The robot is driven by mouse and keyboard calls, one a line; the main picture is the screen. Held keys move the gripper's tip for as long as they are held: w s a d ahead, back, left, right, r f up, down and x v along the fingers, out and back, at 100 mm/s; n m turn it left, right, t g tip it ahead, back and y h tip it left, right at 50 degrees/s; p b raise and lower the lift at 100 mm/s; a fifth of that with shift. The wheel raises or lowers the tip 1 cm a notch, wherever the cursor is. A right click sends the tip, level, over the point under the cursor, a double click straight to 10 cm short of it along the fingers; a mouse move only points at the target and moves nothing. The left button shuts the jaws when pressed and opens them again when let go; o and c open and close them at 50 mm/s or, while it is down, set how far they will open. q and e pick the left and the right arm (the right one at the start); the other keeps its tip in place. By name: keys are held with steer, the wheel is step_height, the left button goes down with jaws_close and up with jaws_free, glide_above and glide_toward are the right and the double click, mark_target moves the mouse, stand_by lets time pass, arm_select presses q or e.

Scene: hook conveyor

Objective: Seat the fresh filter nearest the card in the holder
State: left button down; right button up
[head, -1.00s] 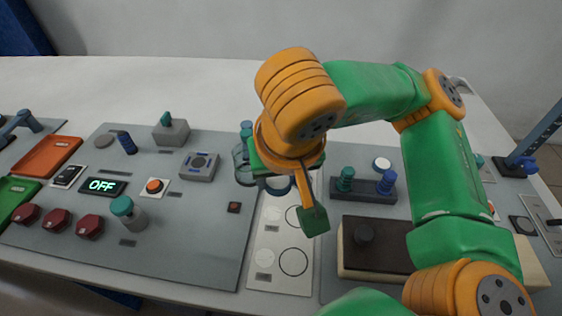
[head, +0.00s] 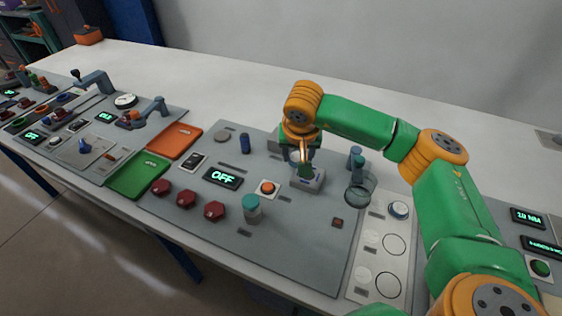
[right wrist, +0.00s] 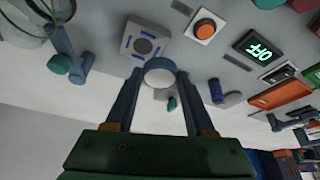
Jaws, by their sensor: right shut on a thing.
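My right gripper (head: 302,168) hangs over the grey square block (head: 309,181), which looks like the holder. In the right wrist view the gripper (right wrist: 159,72) is shut on a round white disc, likely a filter (right wrist: 160,73), held between its two blue-grey fingertips. The block (right wrist: 145,44) with its round centre and blue marks shows just beyond the disc; I cannot tell whether they touch. The white card-like plate (head: 352,293) to the right bears pale discs (head: 371,237) and outlined circles. My left gripper is out of view.
A clear glass vessel (head: 361,190) stands right of the block. Red knobs (head: 214,210) line the front.

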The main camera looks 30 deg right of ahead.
glide_above(307, 179)
steer(key=f, duration=0.2)
steer(key=f+b, duration=0.4)
steer(key=f, duration=0.1)
steer(key=shift+d+f, duration=0.1)
steer(key=shift+d, duration=0.1)
steer(key=shift+w+f, duration=0.1)
steer(key=shift+f+b, duration=0.4)
steer(key=shift+f, duration=0.15)
stand_by(2.2)
steer(key=o, duration=1.1)
steer(key=shift+c, duration=0.2)
steer(key=o, duration=0.3)
steer(key=shift+a, duration=0.15)
steer(key=shift+o, duration=0.2)
